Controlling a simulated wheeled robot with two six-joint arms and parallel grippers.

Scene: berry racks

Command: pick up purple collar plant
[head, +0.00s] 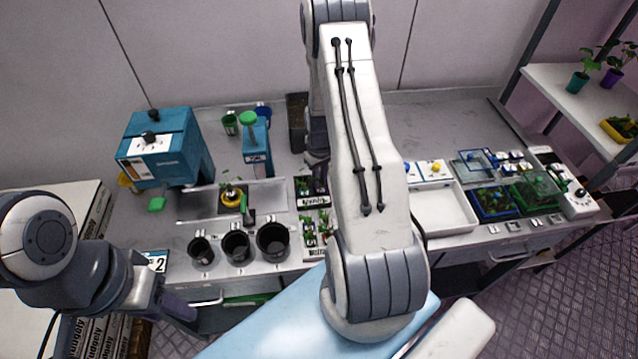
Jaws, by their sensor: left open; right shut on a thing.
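My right arm fills the middle of the head view. Its dark gripper (317,172) shows only in part beside the arm, low over a small tray of seedlings (303,187). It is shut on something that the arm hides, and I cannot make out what. Another seedling tray (310,253) stands in front of it. A potted plant with a yellow part (232,197) stands in the recessed bench section to the left. I cannot make out a purple collar on any plant. My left gripper (180,310) is open at the lower left, in front of the bench edge, apart from the plants.
Three black pots (236,246) stand along the front edge. A teal machine (165,150) and a teal dispenser (257,145) stand behind. A white tray (443,212) and blue and green crates (493,203) are right. A shelf (585,105) holds plants, one in a purple pot (611,78).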

